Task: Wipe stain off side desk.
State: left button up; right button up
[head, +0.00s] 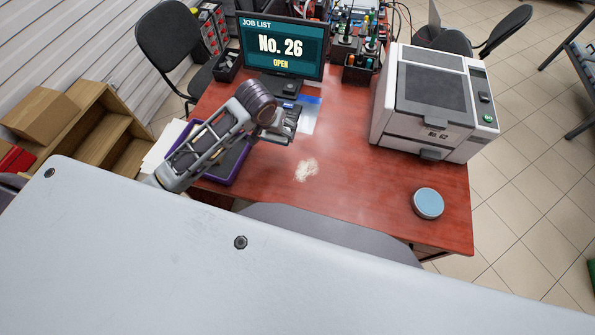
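The side desk (350,130) has a reddish-brown wood top. A pale, whitish stain (307,170) lies near its middle. My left arm comes in from the left over the desk. My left gripper (288,128) is above and slightly left of the stain, apart from it in the picture. Its fingers are small and partly overlap dark things behind, so I cannot tell whether it is open or shut. A round light-blue pad or lidded tin (428,203) lies near the desk's right front corner. My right gripper is not in view.
A monitor (281,48) reading "No. 26 OPEN" stands at the back. A white and grey machine (432,102) stands at the right. A purple-rimmed tray (242,168) is at the left, partly behind my arm. A grey chair (330,228) stands at the front edge. Desk around the stain is clear.

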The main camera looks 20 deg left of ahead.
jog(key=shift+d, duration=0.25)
pick_arm(q)
jog(key=shift+w+r, duration=0.1)
dwell(0.3)
